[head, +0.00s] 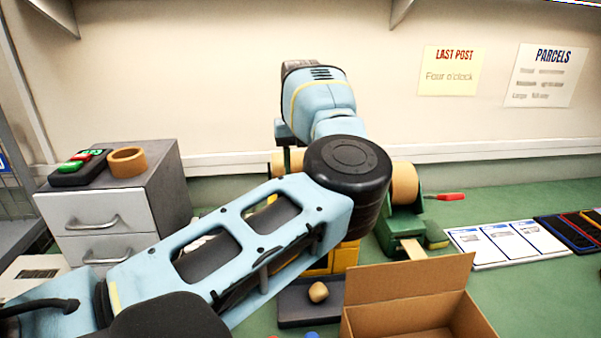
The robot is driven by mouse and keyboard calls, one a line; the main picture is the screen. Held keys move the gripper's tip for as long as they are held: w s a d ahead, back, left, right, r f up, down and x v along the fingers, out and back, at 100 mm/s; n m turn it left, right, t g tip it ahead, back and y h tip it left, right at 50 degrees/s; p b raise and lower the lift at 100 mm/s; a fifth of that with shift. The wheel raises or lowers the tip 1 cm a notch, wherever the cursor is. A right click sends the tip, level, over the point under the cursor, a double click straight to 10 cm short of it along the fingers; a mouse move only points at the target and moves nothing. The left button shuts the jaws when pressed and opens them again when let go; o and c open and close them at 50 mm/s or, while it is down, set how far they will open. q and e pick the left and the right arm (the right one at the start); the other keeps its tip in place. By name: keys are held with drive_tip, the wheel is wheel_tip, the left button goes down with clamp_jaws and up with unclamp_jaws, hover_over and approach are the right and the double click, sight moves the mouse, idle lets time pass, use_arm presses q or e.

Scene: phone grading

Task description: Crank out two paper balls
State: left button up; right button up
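A green paper dispenser (404,222) stands behind my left arm, which hides much of it. A tan paper roll (405,182) shows right of my arm's black joint, and a tan roll end (278,163) shows left of it. A red-handled crank (450,197) sticks out on the right. A tan paper strip (413,248) hangs at the front. One crumpled tan paper ball (318,292) lies on a dark plate (296,312) in front of a yellow body. My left arm reaches across the middle; its gripper fingers are hidden behind it. My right gripper is out of view.
An open cardboard box (410,295) stands at the front, right of the plate. White cards (500,243) and dark phone-like items (570,232) lie at the right. A grey drawer unit (110,215) at the left carries a tape roll (127,161) and a dark block with coloured pieces (80,167).

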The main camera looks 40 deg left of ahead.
use_arm(q)
drive_tip(key=shift+f, duration=1.2)
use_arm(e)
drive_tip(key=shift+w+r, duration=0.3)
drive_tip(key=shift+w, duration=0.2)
use_arm(q)
clamp_jaws()
drive_tip(key=shift+w+d+r+m+p, duration=0.1)
drive_tip(key=shift+w+r+m+p, duration=0.15)
drive_tip(key=shift+m+p, duration=0.35)
drive_tip(key=shift+f, duration=0.25)
unclamp_jaws()
drive_tip(key=shift+w, duration=0.1)
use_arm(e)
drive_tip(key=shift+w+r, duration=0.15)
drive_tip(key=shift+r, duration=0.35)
